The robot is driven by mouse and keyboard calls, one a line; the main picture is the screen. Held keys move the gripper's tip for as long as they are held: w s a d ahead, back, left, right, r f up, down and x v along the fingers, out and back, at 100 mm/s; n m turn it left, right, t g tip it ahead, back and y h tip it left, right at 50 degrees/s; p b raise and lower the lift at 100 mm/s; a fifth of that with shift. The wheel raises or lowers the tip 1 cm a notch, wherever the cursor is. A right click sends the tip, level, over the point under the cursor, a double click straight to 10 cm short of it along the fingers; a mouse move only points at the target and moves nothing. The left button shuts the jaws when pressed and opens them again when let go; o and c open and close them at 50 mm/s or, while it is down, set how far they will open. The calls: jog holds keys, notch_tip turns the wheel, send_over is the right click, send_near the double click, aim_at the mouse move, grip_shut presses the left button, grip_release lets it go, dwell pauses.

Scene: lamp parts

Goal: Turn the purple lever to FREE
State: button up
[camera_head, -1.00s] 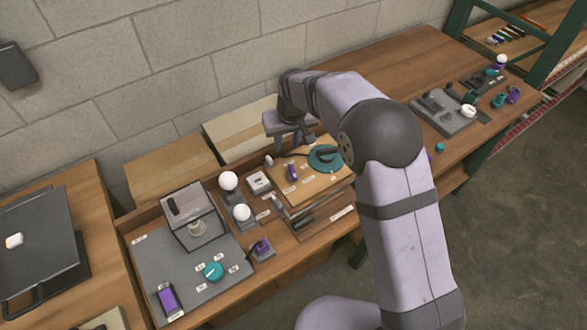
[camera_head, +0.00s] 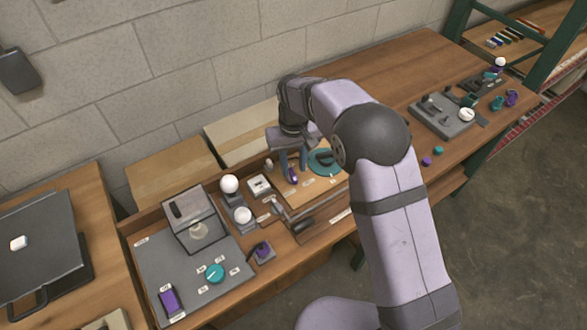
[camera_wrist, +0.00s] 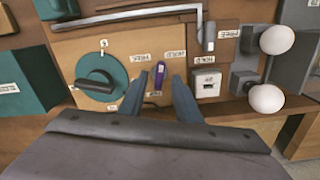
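The purple lever (camera_wrist: 158,80) stands on a light wooden panel, between two small labels; their lettering is too small to read surely. In the wrist view it points nearly straight up the picture, with a pale mark at its upper end. It also shows in the head view (camera_head: 293,175), just below the fingers. My gripper (camera_wrist: 159,90) is open, with one finger on either side of the lever and a gap on both sides. In the head view my gripper (camera_head: 291,170) is over the panel; whether the fingers touch the panel is unclear.
A teal dial (camera_wrist: 97,79) with a dark handle is left of the lever in the wrist view. A white switch box (camera_wrist: 207,83) and white balls (camera_wrist: 277,39) stand right. Another purple part (camera_head: 169,300) sits front left.

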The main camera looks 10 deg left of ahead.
aim_at(294, 175)
jog(key=shift+f+p, duration=0.4)
jog(key=shift+f, duration=1.2)
grip_shut()
jog(key=shift+n, duration=0.4)
jog(key=n+b, duration=0.1)
jog(key=n, duration=0.4)
jog(key=shift+w+d, duration=0.1)
jog(key=shift+w, duration=0.05)
jog(key=n, duration=0.6)
jog(key=shift+w+r, duration=0.1)
jog(key=shift+w, duration=0.05)
